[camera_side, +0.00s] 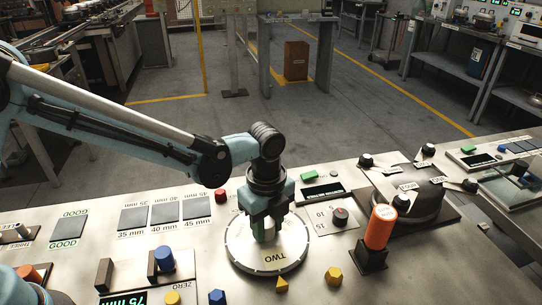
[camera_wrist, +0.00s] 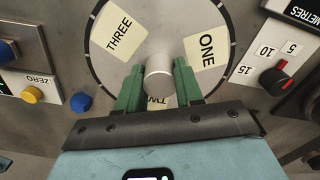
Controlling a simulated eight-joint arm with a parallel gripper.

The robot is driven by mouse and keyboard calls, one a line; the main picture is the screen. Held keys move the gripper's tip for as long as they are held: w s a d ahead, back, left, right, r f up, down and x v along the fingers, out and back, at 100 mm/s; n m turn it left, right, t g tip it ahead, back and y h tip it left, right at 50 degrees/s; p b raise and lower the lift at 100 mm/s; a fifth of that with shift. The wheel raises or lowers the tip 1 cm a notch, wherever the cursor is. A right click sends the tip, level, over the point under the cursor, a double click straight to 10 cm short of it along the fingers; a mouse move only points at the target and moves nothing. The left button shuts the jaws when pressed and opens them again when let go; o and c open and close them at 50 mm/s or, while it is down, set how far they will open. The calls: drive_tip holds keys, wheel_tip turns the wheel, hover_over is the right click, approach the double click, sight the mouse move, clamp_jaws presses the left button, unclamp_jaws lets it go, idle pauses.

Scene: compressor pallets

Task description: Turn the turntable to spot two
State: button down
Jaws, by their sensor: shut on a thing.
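In the wrist view, the THREE label (camera_wrist: 118,35) is upper left and the ONE label (camera_wrist: 207,50) upper right; TWO is partly hidden behind my gripper. My gripper (camera_wrist: 158,82) points down over the disc's centre, its green fingers on both sides of the grey round knob (camera_wrist: 158,68), shut on it. The fingers mostly hide the knob in the side view.
An orange cylinder (camera_side: 380,226) stands in a dark holder to the right, near a black-and-red dial (camera_side: 340,216). Blue (camera_side: 217,297) and yellow (camera_side: 333,276) pieces lie close to the disc's front. Grey square pads (camera_side: 164,213) lie left.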

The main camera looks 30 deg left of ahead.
sight(267, 222)
idle(0.3)
drive_tip(key=c, duration=0.7)
unclamp_jaws()
drive_tip(key=shift+c, duration=0.2)
drive_tip(key=shift+r, duration=0.1)
wheel_tip(267, 222, up, 12)
drive_tip(key=s+a+n+t, duration=0.3)
drive_tip(key=s+a+n, duration=0.1)
drive_tip(key=a+n, duration=0.6)
drive_tip(key=s+a+n+t, duration=0.4)
drive_tip(key=s+a+n, duration=0.1)
drive_tip(key=a+n, duration=0.5)
drive_tip(key=shift+s+f+n, duration=0.3)
drive_tip(key=shift+f+n, duration=0.15)
drive_tip(key=shift+n, duration=0.75)
